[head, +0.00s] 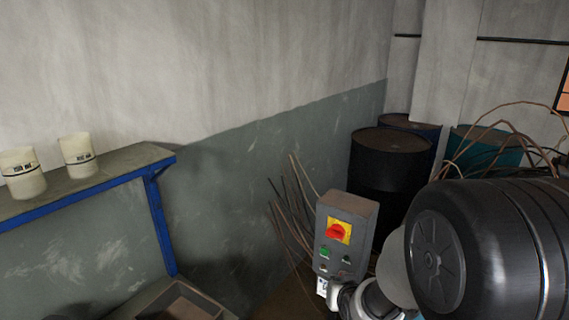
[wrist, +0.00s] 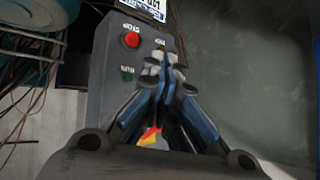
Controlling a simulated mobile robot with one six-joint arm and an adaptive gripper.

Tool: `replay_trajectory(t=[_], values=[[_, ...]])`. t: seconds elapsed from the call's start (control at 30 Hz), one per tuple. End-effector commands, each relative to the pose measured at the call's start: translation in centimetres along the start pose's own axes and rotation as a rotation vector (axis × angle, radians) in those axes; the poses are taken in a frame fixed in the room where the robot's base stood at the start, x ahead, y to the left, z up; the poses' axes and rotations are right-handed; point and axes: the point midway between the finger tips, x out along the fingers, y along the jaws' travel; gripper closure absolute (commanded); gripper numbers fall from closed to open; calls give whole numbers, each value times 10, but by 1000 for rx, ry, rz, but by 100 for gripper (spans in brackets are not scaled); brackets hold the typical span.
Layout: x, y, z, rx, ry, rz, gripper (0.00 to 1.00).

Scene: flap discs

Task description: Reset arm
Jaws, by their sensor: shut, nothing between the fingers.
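My gripper (wrist: 165,62) shows in the wrist view with its two blue-and-grey fingers brought together at the tips and nothing held. In that view the fingers stand in front of a grey control box (wrist: 104,70) and cover part of its face. A red button (wrist: 131,40) and a green button (wrist: 127,74) show left of the fingers. A bit of a red-and-yellow switch shows between the fingers. I cannot tell whether the fingertips touch the box. In the head view the control box (head: 322,222) stands beside my arm, with its red-and-yellow rotary switch (head: 339,231) facing me. My fingers are not clearly visible there.
A blue-framed shelf (head: 110,170) at left holds two pale cups (head: 22,173) (head: 79,157). Dark drums (head: 390,165) and a teal drum (head: 488,146) stand in the back corner. Loose cables (head: 290,215) rise beside the box. An open box (head: 180,303) sits at the lower left.

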Motion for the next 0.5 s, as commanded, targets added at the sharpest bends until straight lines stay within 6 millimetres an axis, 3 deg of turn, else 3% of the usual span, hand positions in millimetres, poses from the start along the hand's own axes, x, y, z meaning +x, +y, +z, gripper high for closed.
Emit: replay_trajectory(t=[0.1, 0.23, 0.37, 0.5], values=[[-52, -1, -15, -25, -62, 14, 100], [-110, 0, -14, -51, -145, 28, 100], [-170, 2, -2, -77, -230, 38, 100], [-234, 5, 22, -103, -321, 45, 100]])
